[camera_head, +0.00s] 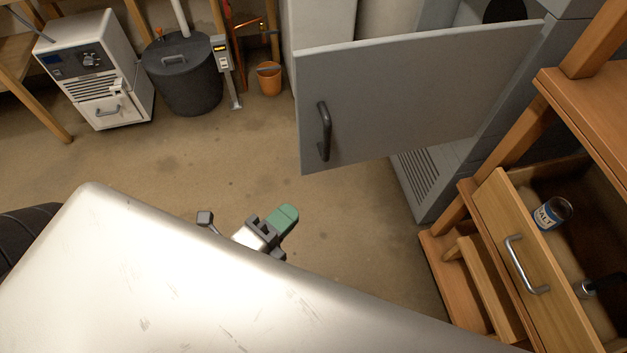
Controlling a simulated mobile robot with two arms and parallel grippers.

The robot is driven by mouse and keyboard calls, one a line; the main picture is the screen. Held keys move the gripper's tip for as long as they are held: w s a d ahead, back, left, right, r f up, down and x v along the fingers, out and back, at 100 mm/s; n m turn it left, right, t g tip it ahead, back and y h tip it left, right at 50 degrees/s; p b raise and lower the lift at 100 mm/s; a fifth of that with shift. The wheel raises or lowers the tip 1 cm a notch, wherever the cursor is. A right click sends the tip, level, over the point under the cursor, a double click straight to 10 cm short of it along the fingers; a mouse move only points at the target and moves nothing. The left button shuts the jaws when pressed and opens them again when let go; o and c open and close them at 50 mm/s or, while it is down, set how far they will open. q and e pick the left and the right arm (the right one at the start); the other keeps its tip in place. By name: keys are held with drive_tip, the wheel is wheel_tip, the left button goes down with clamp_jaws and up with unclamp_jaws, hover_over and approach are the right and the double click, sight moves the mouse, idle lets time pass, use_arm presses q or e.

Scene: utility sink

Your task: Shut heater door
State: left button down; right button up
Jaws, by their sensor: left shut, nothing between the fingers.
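The heater door (420,90) is a flat grey panel with a dark bar handle (324,132) near its left edge. It stands wide open, swung out to the left from the grey heater cabinet (412,190) at the upper right. My left gripper (287,217), with green fingertips, is shut and empty. It shows below the door in the picture, apart from it and its handle. Part of the left arm is hidden. My right gripper is not in view.
A wooden unit on the right has an open drawer (520,262) holding a salt can (551,213). A white appliance (95,70), a dark lidded bin (183,75) and an orange bucket (269,79) stand at the back. The floor (200,160) between is clear.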

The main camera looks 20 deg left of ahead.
use_arm(q)
drive_tip(key=a+p+x, duration=0.1)
drive_tip(key=p+x, duration=0.1)
drive_tip(key=x, duration=0.4)
drive_tip(key=w+a+p+x, duration=0.1)
drive_tip(key=p+x, duration=0.2)
drive_tip(key=x, duration=0.4)
drive_tip(key=shift+a, duration=0.4)
